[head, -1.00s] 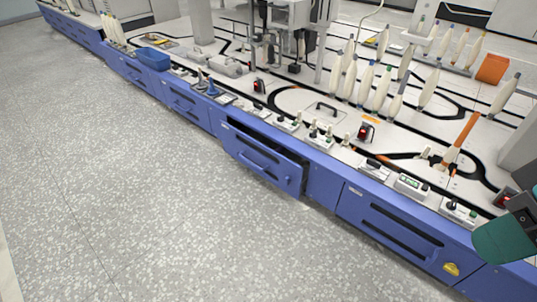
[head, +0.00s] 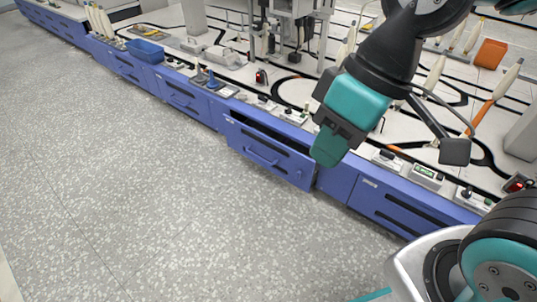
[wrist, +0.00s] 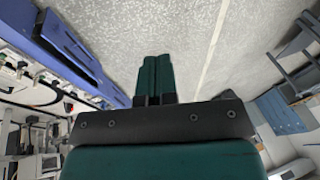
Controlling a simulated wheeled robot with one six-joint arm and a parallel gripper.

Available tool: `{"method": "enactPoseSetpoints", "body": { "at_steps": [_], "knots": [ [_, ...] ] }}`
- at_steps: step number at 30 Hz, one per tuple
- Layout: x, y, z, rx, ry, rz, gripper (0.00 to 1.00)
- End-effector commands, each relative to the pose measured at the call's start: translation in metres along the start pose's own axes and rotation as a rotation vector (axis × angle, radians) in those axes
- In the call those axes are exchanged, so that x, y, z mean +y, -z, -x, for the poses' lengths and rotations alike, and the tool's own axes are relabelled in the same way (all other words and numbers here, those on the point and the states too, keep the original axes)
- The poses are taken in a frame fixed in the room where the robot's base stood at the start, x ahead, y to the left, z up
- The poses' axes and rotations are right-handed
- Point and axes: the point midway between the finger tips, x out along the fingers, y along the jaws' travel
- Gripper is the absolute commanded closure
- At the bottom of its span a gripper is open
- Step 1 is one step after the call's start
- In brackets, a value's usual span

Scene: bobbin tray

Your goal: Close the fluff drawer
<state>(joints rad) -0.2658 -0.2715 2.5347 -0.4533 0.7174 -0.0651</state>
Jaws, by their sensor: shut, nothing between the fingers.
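The fluff drawer (head: 262,152) is the blue drawer front with a bar handle in the row of blue cabinets. It stands pulled out, with a dark gap along its top edge. My gripper (head: 326,150) hangs at the right end of the drawer in the head view and hides part of that end. I cannot tell whether they touch. In the wrist view my gripper (wrist: 154,62) is shut, its two teal fingers together and empty, over the grey floor.
The machine top (head: 300,92) above the drawers carries bobbins, small control boxes and a blue tray (head: 145,49). Another blue drawer front (head: 395,212) is to the right. The speckled floor (head: 120,180) in front is clear. A chair (wrist: 295,75) shows in the wrist view.

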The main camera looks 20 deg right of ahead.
Motion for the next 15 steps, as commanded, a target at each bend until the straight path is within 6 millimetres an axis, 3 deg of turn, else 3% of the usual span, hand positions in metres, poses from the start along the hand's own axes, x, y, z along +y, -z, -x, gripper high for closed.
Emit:
{"method": "enactPoseSetpoints", "body": {
  "at_steps": [5, 9, 15],
  "knots": [
    [0.061, 0.048, -0.038, -0.032, -0.088, 0.228, 1.00],
    [0.135, 0.093, -0.092, -0.114, -0.202, 0.538, 1.00],
    [0.240, 0.128, -0.184, -0.338, -0.323, 1.008, 1.00]
  ]
}}
